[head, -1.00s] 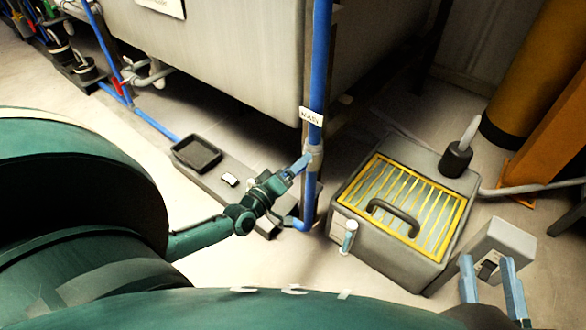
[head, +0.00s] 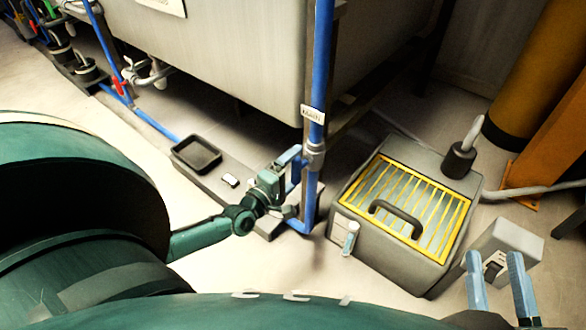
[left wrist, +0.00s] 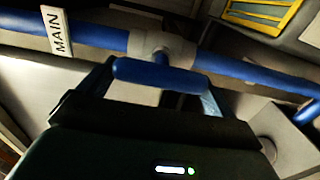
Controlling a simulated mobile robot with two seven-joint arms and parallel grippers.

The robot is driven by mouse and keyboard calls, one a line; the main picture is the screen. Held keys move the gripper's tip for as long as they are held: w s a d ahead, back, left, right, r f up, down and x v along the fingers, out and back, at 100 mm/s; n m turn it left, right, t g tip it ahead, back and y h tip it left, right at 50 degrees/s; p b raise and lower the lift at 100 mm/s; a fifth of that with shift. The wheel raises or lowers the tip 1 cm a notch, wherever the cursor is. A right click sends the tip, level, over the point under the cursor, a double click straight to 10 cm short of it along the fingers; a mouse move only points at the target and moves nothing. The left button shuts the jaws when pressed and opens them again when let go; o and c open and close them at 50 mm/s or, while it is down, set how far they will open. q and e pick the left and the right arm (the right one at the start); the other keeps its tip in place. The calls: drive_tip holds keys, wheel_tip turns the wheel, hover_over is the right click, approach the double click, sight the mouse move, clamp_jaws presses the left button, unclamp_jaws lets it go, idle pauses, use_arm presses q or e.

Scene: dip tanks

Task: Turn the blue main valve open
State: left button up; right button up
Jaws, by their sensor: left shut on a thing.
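The main valve sits on the vertical blue pipe (head: 322,60) at its grey fitting (head: 314,157), below a white tag. In the left wrist view the tag (left wrist: 57,32) reads MAIN, and the blue valve handle (left wrist: 160,75) stands out from the grey valve body (left wrist: 165,48), lying nearly along the pipe. My left gripper (head: 292,163) is at the valve, shut on the handle. Its fingers show at both ends of the handle in the left wrist view; the handle is mostly hidden in the head view. My right gripper (head: 496,262) is open and empty at the lower right.
A grey box with a yellow grille (head: 440,245) and black handle stands right of the pipe. A grey switch box (head: 515,240) is near my right gripper. A black tray (head: 197,153) lies left of the valve. A large tank (head: 230,65) stands behind.

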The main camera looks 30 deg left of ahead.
idle(0.3)
use_arm(q)
drive_tip(key=o, duration=0.7)
drive_tip(key=shift+s, duration=0.1)
use_arm(e)
drive_tip(key=shift+s, duration=0.1)
use_arm(q)
drive_tip(key=s+a+p, duration=0.1)
drive_tip(key=s+p, duration=0.2)
drive_tip(key=s, duration=1)
drive_tip(key=shift+p, duration=0.3)
use_arm(e)
drive_tip(key=shift+d+f+n+h, duration=0.1)
drive_tip(key=shift+d+n+h, duration=0.2)
drive_tip(key=shift+d+h, duration=0.1)
drive_tip(key=shift+a, duration=0.1)
